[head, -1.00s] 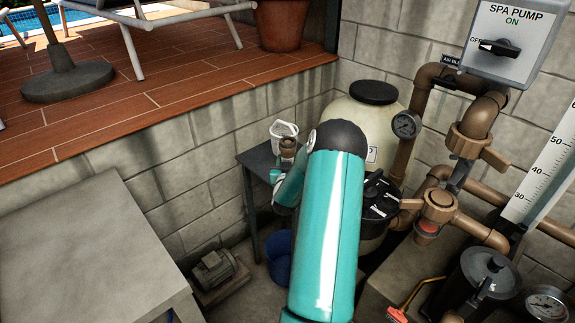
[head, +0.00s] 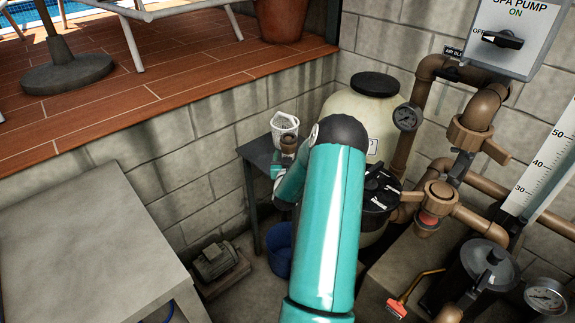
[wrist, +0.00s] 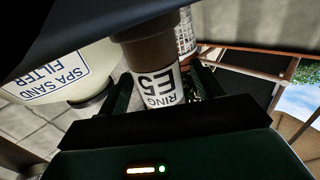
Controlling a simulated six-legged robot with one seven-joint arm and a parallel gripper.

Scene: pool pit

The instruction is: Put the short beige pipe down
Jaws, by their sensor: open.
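A short brown-beige pipe (wrist: 160,85) with a white label reading "RING E5" stands between the fingers of my gripper (wrist: 165,86) in the wrist view. The fingers are open, one on each side of it; contact with it cannot be made out. In the head view the pipe (head: 289,145) is a small brown piece at the dark grey table (head: 252,151), just in front of a white basket (head: 285,124). My teal arm hides most of the gripper and the pipe's lower end there.
The cream sand filter (head: 350,112) stands right of the table, with brown pipes and a gauge (head: 407,117) beside it. A blue bucket (head: 279,250) and a motor (head: 216,262) are on the floor below. A concrete block wall is behind the table.

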